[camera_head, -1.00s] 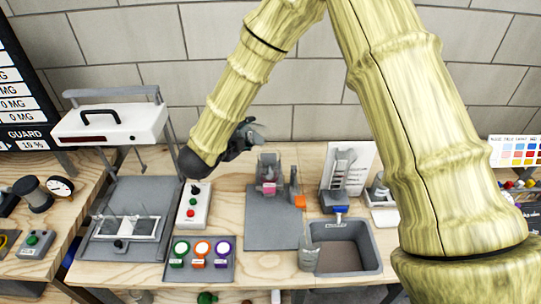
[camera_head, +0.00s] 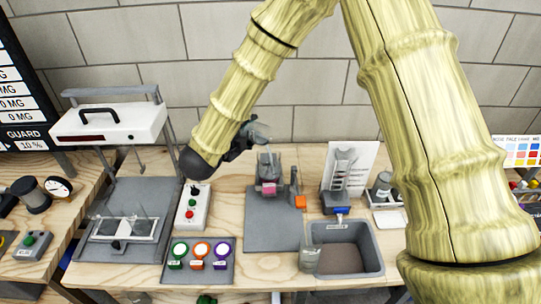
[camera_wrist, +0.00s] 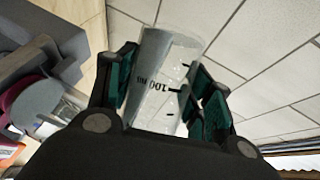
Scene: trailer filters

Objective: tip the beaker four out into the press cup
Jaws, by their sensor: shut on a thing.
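In the head view my gripper (camera_head: 252,133) is dark and small, above and just behind a grey press-like stand (camera_head: 268,168) with a pink part (camera_head: 268,189). The stand also shows at the left of the wrist view, with a clear vessel (camera_wrist: 38,115) beside the pink part. I cannot tell whether this vessel is the press cup. The beaker's tilt is unclear.
A grey sink (camera_head: 376,262) stands at the front right with a clear beaker (camera_head: 310,259) at its left. A white-topped guarded machine (camera_head: 110,122) stands far left.

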